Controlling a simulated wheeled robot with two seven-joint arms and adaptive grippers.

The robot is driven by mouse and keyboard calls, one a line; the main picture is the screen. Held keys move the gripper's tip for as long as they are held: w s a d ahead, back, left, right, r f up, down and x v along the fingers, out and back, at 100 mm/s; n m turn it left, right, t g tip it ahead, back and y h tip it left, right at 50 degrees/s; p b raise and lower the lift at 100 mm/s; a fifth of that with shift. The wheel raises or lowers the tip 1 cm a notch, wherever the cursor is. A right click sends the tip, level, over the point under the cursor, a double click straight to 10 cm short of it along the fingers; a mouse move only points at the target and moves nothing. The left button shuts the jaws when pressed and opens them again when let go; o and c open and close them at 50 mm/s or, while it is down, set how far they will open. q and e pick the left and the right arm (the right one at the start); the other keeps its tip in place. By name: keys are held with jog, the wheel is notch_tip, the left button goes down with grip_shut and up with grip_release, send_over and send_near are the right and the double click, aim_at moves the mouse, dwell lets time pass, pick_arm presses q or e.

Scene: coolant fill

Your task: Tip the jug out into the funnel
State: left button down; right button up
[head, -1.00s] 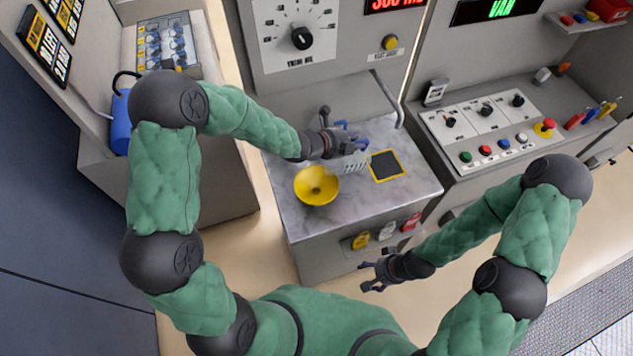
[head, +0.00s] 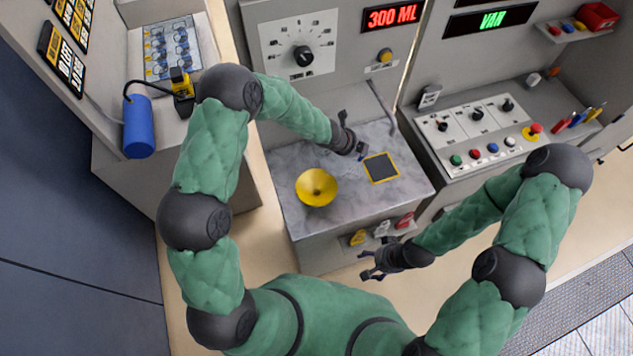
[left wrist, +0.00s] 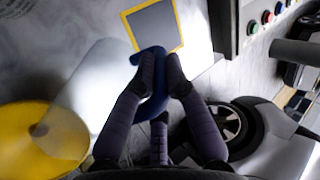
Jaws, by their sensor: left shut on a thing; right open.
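The yellow funnel (head: 317,187) sits on the grey marbled worktop (head: 288,218). My left gripper (head: 358,150) is above the worktop, to the right of the funnel and beside the dark yellow-edged pad (head: 381,168). In the left wrist view, its fingers (left wrist: 160,70) are shut on the blue handle of the jug (left wrist: 152,105). The pale, see-through jug body shows left of the fingers, between them and the funnel (left wrist: 45,138). In the head view the jug is mostly hidden or too faint to make out. My right gripper (head: 372,266) is open and empty in front of the worktop.
A thin spout pipe (head: 381,105) stands at the worktop's back right. A button panel (head: 480,130) is to the right.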

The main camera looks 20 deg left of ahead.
pick_arm(q)
jog(key=shift+w+d+g+y+p, duration=0.55)
jog(key=shift+w+p, duration=0.1)
jog(key=shift+p, duration=3.15)
jog(key=p, duration=0.4)
jog(key=shift+w+d+f+p, duration=0.1)
jog(key=shift+w+d+p, duration=0.1)
jog(key=shift+w+p, duration=0.1)
jog(key=p, duration=0.4)
jog(key=shift+d+f+g+y, duration=0.1)
jog(key=shift+d+g+y, duration=0.05)
jog(key=shift+g+y, duration=0.15)
jog(key=shift+w+f+p, duration=0.1)
jog(key=shift+w+p, duration=0.05)
jog(key=shift+p, duration=0.25)
jog(key=shift+w+d+f, duration=0.15)
jog(key=shift+d+g+y, duration=0.2)
jog(key=shift+g+y, duration=0.05)
jog(key=shift+g, duration=0.1)
notch_tip(320, 180, up, 16)
jog(key=w+d+g+y, duration=0.1)
jog(key=w+g+y, duration=0.1)
jog(key=g, duration=0.1)
jog(key=shift+d+y+p, duration=0.35)
jog(key=shift+y+p, duration=0.05)
